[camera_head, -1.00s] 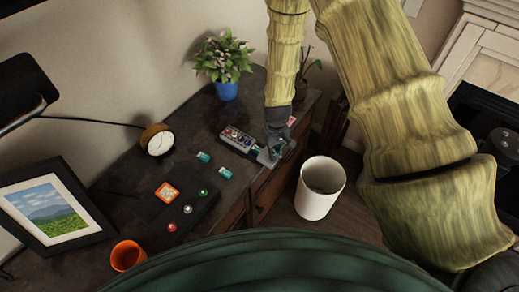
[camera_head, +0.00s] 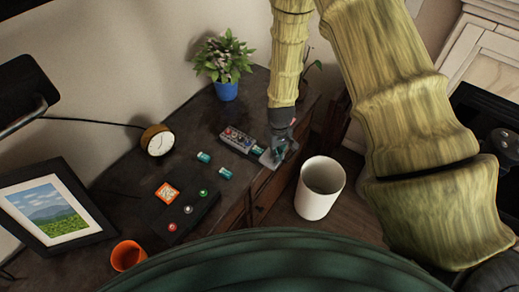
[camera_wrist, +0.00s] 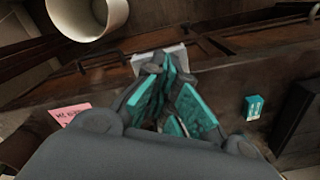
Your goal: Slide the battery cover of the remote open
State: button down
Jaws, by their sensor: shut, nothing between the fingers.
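The remote (camera_head: 236,138) lies on the dark desk with its coloured buttons up. A light grey plate, which looks like its battery cover (camera_head: 268,160), lies past its near right end, with a teal patch showing between the two. The plate also shows in the wrist view (camera_wrist: 148,62), partly hidden by the fingers. My gripper (camera_head: 277,154) is at the plate, near the desk's front edge. In the wrist view its teal-padded fingers (camera_wrist: 166,72) are shut with nothing between them, and their tips overlap the plate. I cannot tell whether they touch it.
Two teal batteries (camera_head: 204,157) (camera_head: 224,173) lie on the desk left of the remote. A white bin (camera_head: 319,188) stands below the front edge. A pink note (camera_wrist: 70,113) lies beside my gripper. A plant in a blue pot (camera_head: 226,88) and a clock (camera_head: 158,142) stand farther back.

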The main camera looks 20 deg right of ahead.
notch_tip(320, 180, up, 7)
jog(key=p, duration=0.4)
jog(key=shift+f, duration=0.15)
dwell(0.4)
dwell(0.3)
jog(key=s+f+b, duration=0.3)
jog(key=s+f, duration=0.4)
jog(key=s, duration=0.3)
jog(key=s+a+f+m+b, duration=0.1)
jog(key=s+f+b, duration=0.3)
jog(key=s+f, duration=0.3)
jog(key=s+f+m+b, duration=0.1)
jog(key=s+f+b, duration=0.3)
jog(key=s, duration=0.9)
notch_tip(320, 180, down, 3)
jog(key=shift+s+a+f, duration=0.15)
jog(key=shift+s+f, duration=0.05)
